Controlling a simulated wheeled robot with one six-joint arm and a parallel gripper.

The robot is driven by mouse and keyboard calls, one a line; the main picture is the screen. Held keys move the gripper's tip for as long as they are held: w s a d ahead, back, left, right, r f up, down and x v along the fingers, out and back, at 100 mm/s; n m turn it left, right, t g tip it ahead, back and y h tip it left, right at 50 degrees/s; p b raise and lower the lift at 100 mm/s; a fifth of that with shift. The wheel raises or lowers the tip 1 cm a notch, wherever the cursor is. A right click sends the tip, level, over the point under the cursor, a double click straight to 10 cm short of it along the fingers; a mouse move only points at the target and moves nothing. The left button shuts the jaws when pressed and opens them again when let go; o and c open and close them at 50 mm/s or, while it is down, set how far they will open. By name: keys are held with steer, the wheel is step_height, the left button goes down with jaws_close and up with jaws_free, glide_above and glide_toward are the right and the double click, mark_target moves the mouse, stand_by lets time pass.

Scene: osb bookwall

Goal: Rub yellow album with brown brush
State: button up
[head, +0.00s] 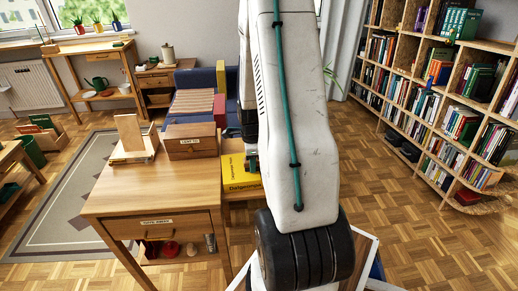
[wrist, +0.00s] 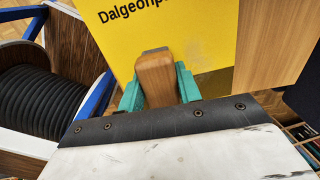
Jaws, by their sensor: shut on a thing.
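The yellow album (head: 238,172) lies on a lower wooden surface just right of the table. It fills the upper middle of the wrist view (wrist: 210,38), with dark lettering along its top. My gripper (wrist: 158,80) has green fingers shut on the brown brush (wrist: 155,68), whose rounded wooden end shows between them. The brush is in front of the album's near edge in the wrist view; its bristles are hidden, and I cannot tell whether it touches the album. In the head view my gripper (head: 251,160) is beside the album, mostly hidden by my arm. A darker patch shows on the album's near right part.
The wooden table (head: 150,205) stands left of the album, bearing a labelled wooden box (head: 192,142) and a wooden stand (head: 133,140). Red items and a metal cup sit on its lower shelf. A bookcase (head: 440,90) stands at the right, with open parquet before it.

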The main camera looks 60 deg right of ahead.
steer(key=shift+s+a+r, duration=0.1)
steer(key=shift+s+a, duration=0.75)
steer(key=shift+r, duration=0.25)
step_height(320, 180, up, 2)
steer(key=shift+r, duration=2.9)
